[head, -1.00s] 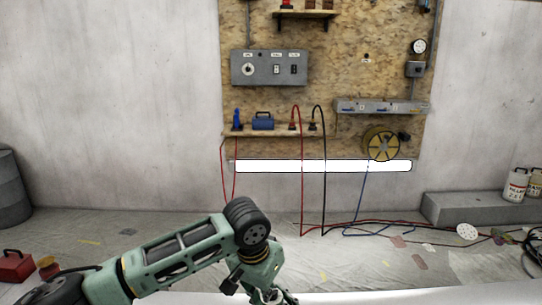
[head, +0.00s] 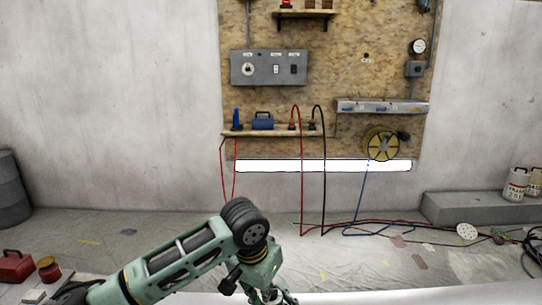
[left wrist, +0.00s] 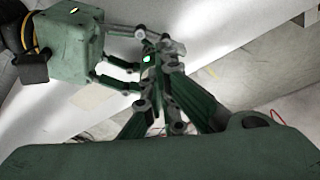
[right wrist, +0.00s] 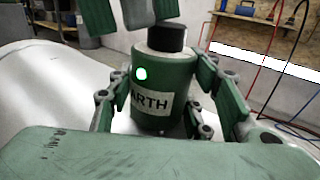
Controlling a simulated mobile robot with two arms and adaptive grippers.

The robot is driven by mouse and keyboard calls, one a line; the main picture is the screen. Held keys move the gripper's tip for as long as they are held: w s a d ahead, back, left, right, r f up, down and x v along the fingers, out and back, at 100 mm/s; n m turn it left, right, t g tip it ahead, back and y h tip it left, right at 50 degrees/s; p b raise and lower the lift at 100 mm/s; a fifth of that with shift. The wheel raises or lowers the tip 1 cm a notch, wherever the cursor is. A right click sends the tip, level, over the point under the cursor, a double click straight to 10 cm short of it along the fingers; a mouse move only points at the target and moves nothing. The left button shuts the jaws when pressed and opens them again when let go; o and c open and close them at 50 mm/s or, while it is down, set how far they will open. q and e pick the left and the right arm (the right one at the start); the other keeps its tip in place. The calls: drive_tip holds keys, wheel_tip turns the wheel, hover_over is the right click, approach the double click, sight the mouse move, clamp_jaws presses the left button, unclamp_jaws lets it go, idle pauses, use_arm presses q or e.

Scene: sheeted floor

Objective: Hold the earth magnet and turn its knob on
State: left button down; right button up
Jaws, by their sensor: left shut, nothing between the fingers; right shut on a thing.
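The earth magnet (right wrist: 163,92) is a green cylinder with a pale label, of which "ARTH" can be read, and a black knob (right wrist: 166,37) on top. In the right wrist view it stands between the fingers of my right gripper (right wrist: 160,110), which is shut on it. A bright round spot shows on its side. Green and grey parts, likely of my left gripper, show left of the knob, apart from it. My left gripper (head: 268,297) is at the bottom of the head view. In the left wrist view its fingers (left wrist: 155,55) are together, with nothing seen between them.
A pale surface (right wrist: 50,90) lies around the magnet. Behind is a wooden panel (head: 345,60) with a grey switch box (head: 268,68), a shelf (head: 275,132) and hanging red and black cables. A yellow reel (head: 382,145) hangs lower right. Floor sheeting lies beyond.

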drive_tip(key=shift+r, duration=0.1)
use_arm(q)
drive_tip(key=w+v, duration=0.1)
drive_tip(key=v, duration=0.4)
drive_tip(key=shift+s+r, duration=0.3)
drive_tip(key=shift+r, duration=0.25)
drive_tip(key=shift+d, duration=0.1)
drive_tip(key=shift+s+a+x, duration=0.1)
drive_tip(key=shift+s+x, duration=0.1)
drive_tip(key=shift+x, duration=0.8)
drive_tip(key=shift+s+a+x, duration=0.1)
drive_tip(key=shift+s+x, duration=0.1)
drive_tip(key=shift+x, duration=0.75)
drive_tip(key=shift+s+x, duration=0.2)
drive_tip(key=shift+x, duration=0.8)
drive_tip(key=shift+f, duration=0.2)
drive_tip(key=shift+w+d+f, duration=0.1)
drive_tip(key=shift+w+d, duration=0.05)
drive_tip(key=shift+w, duration=0.15)
use_arm(e)
drive_tip(key=shift+a, duration=0.1)
use_arm(q)
drive_tip(key=shift+w, duration=0.15)
use_arm(e)
drive_tip(key=shift+s+a+r, duration=0.1)
